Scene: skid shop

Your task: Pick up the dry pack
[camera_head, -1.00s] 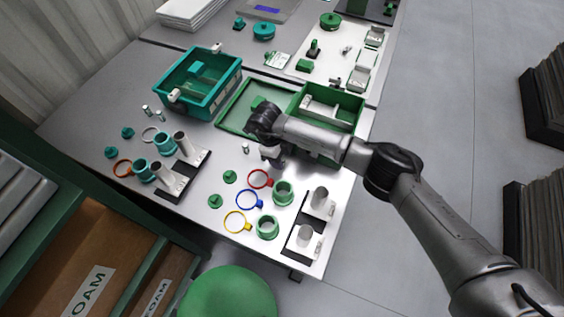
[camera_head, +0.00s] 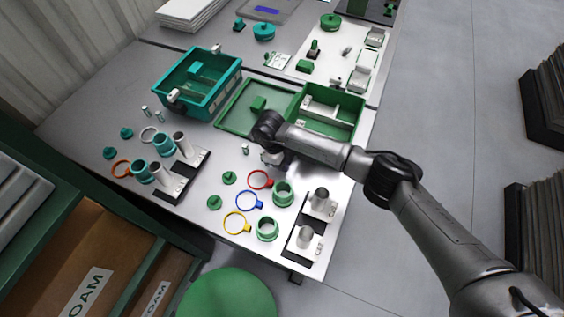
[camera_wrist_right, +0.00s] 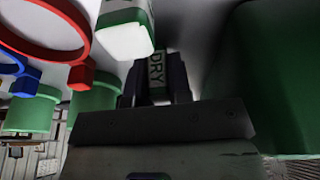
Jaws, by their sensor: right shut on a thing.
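The dry pack (camera_wrist_right: 157,72), a small dark-green block with white "DRY" lettering, is in the right wrist view. My right gripper (camera_wrist_right: 155,90) is shut on it, one dark finger on each side. In the head view my right gripper (camera_head: 276,158) is low over the table, just in front of the green box. The pack is mostly hidden there by the wrist, and I cannot tell whether it touches the table. My left gripper is not in view.
The open green box (camera_head: 345,108) and its lid (camera_head: 232,122) lie just behind the gripper. A small white-and-green piece (camera_wrist_right: 124,38) stands close by. Red (camera_head: 260,179), blue (camera_head: 249,201) and yellow (camera_head: 236,222) rings and green cups (camera_head: 283,193) lie in front. A teal box (camera_head: 200,82) stands left.

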